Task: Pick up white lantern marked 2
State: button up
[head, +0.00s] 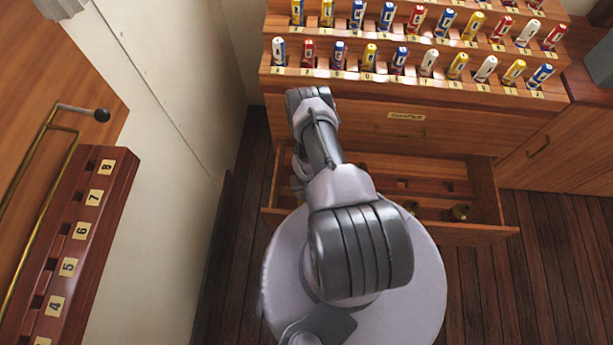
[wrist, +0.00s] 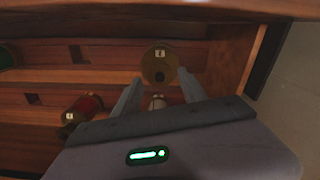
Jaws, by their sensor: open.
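In the wrist view my gripper (wrist: 160,76) is open, its two fingers reaching down into an open drawer. A round brass lantern top (wrist: 160,67) with a small pale tag lies between and just beyond the fingertips; I cannot read its mark surely. A small whitish part (wrist: 157,102) shows between the fingers, and I cannot tell if it belongs to the same lantern. A red lantern (wrist: 87,103) with a tagged brass end lies left of the left finger. In the head view my arm hides the gripper and part of the open drawer (head: 483,231).
A green lantern (wrist: 7,57) shows at the left edge of the wrist view. The drawer's side wall (wrist: 232,60) stands close right of the gripper.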

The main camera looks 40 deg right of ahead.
notch_tip(320, 180, down, 4)
jog(key=shift+r+b, duration=0.1)
jog(key=shift+b, duration=1.15)
jog(key=shift+r+p, duration=0.3)
grip_shut()
jog(key=shift+r, duration=0.1)
